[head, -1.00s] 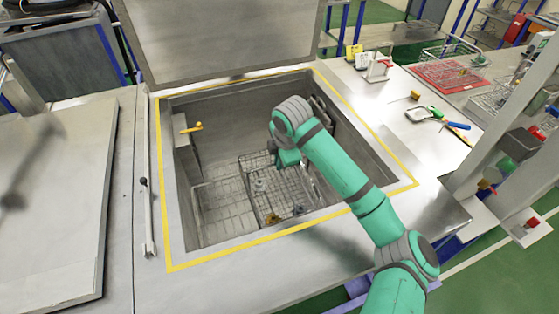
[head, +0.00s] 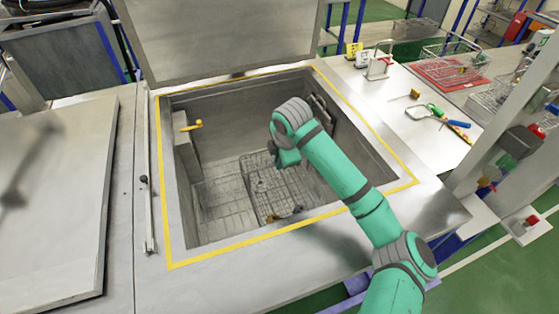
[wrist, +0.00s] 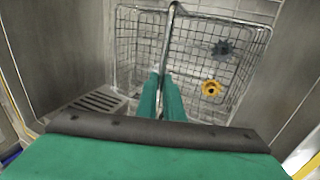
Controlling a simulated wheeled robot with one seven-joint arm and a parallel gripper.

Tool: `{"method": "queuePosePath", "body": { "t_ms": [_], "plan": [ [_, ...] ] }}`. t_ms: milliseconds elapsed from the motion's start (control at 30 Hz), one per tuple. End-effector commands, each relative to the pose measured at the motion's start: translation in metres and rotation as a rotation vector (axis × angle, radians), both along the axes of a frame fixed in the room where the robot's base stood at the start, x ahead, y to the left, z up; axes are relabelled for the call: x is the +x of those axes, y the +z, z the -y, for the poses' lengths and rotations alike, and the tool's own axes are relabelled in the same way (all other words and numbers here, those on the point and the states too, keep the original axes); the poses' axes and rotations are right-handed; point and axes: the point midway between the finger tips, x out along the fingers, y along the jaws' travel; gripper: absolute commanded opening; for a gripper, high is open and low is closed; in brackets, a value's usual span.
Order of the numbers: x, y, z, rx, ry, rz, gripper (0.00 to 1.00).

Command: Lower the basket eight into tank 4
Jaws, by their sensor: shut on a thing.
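A wire basket (head: 272,190) is inside the open steel tank (head: 240,82), which has a yellow line around its rim. In the wrist view the basket (wrist: 240,55) has a tall bar handle (wrist: 167,45), and my gripper (wrist: 168,90) is shut on that handle. A dark star-shaped part (wrist: 221,47) and a yellow ring-like part (wrist: 211,88) lie in the basket. In the head view my arm reaches down into the tank and hides the gripper and handle. I cannot tell whether the basket touches the tank floor. No tank number is readable.
The tank's lid (head: 220,40) stands open at the back. A yellow lever (head: 192,126) is on the tank's left inner wall. A slotted grate (wrist: 98,101) lies beside the basket. Tools (head: 437,115) and another basket on a red tray (head: 452,72) sit on the right counter.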

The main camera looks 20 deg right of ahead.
Motion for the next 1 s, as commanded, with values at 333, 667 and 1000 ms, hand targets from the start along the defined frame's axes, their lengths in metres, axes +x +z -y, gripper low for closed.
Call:
{"method": "queuePosePath", "body": {
  "t_ms": [333,667,1000],
  "plan": [
    [-0.0041,-0.0120,-0.0006,0.003,-0.003,-0.022,0.00],
    [-0.0044,-0.0122,-0.0004,0.005,-0.003,-0.023,0.00],
    [-0.0029,-0.0094,-0.0007,0.003,-0.001,-0.015,0.29]
  ]
}}
